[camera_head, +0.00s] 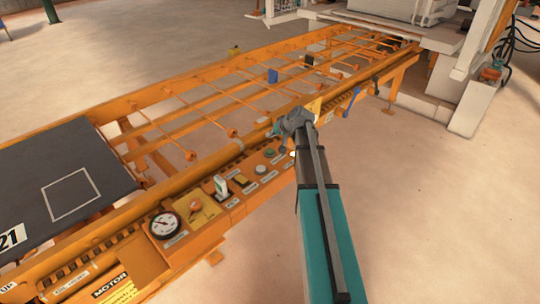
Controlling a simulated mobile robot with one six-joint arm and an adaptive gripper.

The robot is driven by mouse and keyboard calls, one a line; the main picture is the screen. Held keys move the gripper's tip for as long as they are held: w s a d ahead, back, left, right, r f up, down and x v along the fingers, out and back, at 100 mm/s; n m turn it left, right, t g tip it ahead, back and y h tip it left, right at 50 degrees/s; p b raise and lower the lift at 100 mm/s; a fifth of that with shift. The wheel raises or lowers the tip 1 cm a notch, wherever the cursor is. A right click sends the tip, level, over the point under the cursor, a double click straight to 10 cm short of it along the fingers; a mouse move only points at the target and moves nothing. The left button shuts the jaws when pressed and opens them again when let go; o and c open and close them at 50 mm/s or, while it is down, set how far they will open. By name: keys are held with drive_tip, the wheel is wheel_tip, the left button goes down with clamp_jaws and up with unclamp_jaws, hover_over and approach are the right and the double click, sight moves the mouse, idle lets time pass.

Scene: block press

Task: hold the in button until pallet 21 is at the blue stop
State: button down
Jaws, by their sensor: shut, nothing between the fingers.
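Pallet 21 (95,160) is a dark flat board with a pale square outline and a white "21" label, on the left end of the orange roller conveyor, partly cut off by the picture edge. The control panel (230,203) runs along the near rail. It has a green button (269,152) and a white button (261,169); their labels are too small to read. My gripper (284,146) is shut and empty at the panel's right end. Whether it touches a button is hidden.
The rollers between pallet and blue block are bare. A yellow block (234,50) and a black block (309,60) also stand along the conveyor. A gauge (165,225) and an orange knob (195,205) sit on the panel. A white machine (400,20) stands at the far end.

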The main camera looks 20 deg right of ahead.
sight(271, 151)
drive_tip(key=shift+f+b, duration=2.3)
drive_tip(key=shift+f, duration=0.3)
